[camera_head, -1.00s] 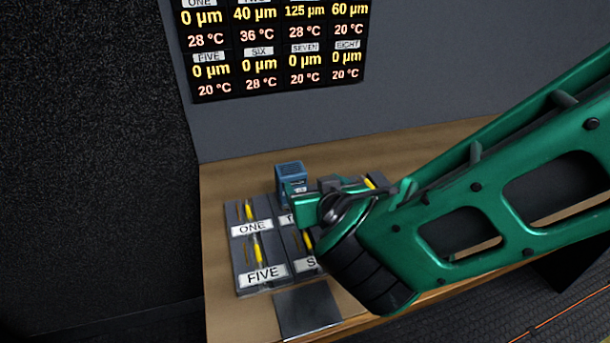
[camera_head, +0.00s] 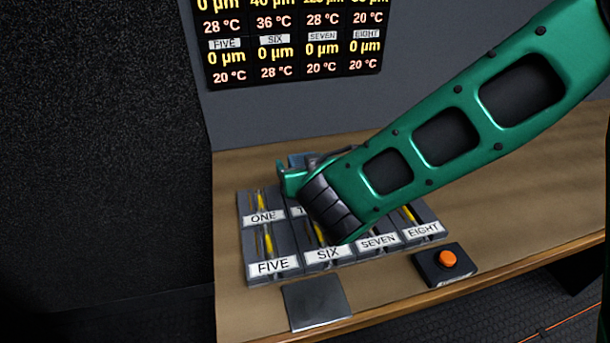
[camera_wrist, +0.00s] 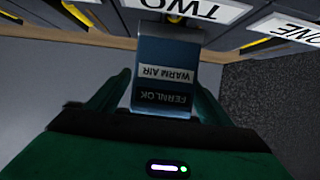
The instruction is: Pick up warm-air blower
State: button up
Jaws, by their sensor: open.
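The warm-air blower (camera_wrist: 167,62) is a blue box with a dark face labelled "WARM AIR", upside down in the wrist view. In the wrist view my gripper (camera_wrist: 162,82) is open, with one green finger on each side of the blower's near end. I cannot tell whether the fingers touch it.
The blower is next to the panel marked TWO (camera_wrist: 192,9). Several grey labelled panels with yellow parts, such as FIVE (camera_head: 272,267), lie on the wooden bench (camera_head: 500,190). An orange button (camera_head: 448,259) and a bare grey plate (camera_head: 316,303) are near the front edge.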

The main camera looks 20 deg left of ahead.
jog(key=shift+x, duration=0.8)
jog(key=shift+c, duration=0.2)
jog(key=c, duration=1.5)
